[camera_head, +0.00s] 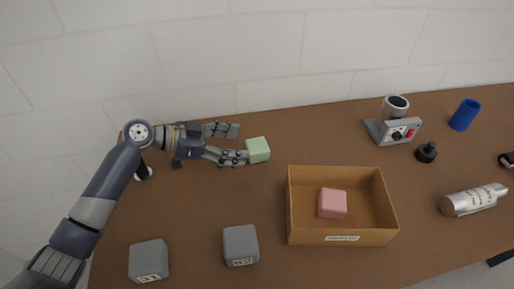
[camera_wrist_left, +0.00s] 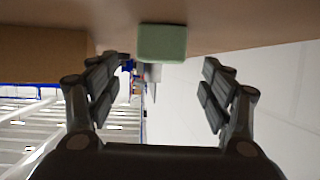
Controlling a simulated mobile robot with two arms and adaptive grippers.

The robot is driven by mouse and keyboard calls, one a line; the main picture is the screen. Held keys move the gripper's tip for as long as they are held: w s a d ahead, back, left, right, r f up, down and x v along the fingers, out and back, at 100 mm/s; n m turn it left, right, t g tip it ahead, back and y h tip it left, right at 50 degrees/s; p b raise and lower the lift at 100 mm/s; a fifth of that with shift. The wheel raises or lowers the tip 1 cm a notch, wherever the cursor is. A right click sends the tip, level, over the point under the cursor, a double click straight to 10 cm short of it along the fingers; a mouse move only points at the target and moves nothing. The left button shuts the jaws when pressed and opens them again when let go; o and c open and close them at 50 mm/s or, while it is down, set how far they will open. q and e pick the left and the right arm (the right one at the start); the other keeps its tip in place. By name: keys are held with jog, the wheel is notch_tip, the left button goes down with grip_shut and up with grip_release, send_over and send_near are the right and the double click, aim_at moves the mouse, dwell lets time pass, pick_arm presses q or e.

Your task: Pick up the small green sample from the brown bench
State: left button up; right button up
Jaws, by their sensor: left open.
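In the left wrist view the sample (camera_wrist_left: 162,43) shows beyond the open fingers (camera_wrist_left: 160,75), toward the top, with nothing between the fingers. My right gripper is not in view.
An open cardboard box (camera_head: 342,238) holding a pink block (camera_head: 332,203) stands right of the sample. Two grey blocks (camera_head: 149,260) (camera_head: 240,245) lie at the front.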

aim_at(253, 145)
pick_arm(q)
jog(key=shift+p+x, duration=0.75)
jog(key=shift+x, duration=2.4)
jog(key=shift+a, duration=0.1)
jog(key=c, duration=0.9)
